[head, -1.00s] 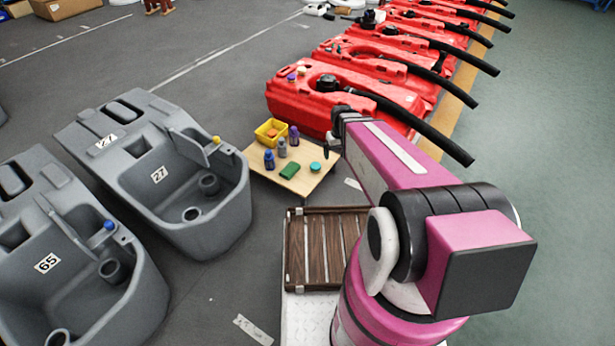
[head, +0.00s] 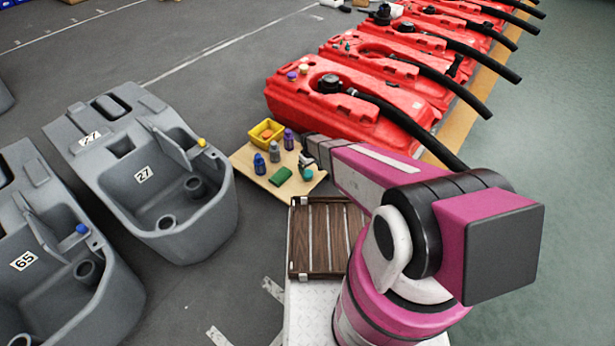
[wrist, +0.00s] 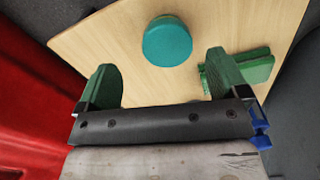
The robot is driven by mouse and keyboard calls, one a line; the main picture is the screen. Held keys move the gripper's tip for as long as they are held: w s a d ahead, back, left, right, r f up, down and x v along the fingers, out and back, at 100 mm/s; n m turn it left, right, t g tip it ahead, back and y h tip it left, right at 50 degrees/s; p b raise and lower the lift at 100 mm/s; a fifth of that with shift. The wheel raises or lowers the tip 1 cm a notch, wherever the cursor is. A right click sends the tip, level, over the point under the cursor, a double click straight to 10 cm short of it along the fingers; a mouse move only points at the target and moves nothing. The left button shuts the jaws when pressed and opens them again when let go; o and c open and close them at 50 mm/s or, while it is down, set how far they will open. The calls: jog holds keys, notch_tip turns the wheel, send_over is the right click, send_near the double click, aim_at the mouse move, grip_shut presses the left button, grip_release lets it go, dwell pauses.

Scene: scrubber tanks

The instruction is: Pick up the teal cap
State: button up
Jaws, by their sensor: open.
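The teal cap (wrist: 167,41) is a round disc lying on a light wooden board (wrist: 95,40). In the head view the cap (head: 308,174) is near the board's right corner, close below my gripper (head: 307,163). In the wrist view my gripper (wrist: 163,78) is open, with its two green fingertips apart. The cap lies ahead of the gap between the fingertips, and nothing is between them. I cannot tell the exact height of the fingertips above the board.
A green block (head: 280,176), blue bottle (head: 260,164), grey bottle (head: 275,151), purple bottle (head: 288,139) and yellow bin (head: 260,135) share the board. A red tank (head: 300,105) stands behind it. Grey tank 27 (head: 200,225) is at left, a slatted wooden tray (head: 305,240) in front.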

aim_at(308, 173)
jog(key=shift+a+f, duration=0.15)
jog(key=shift+f, duration=0.8)
jog(key=shift+a+f, duration=0.2)
jog(key=shift+f, duration=0.8)
jog(key=shift+a+f, duration=0.15)
jog(key=shift+f, duration=0.8)
jog(key=c, duration=1)
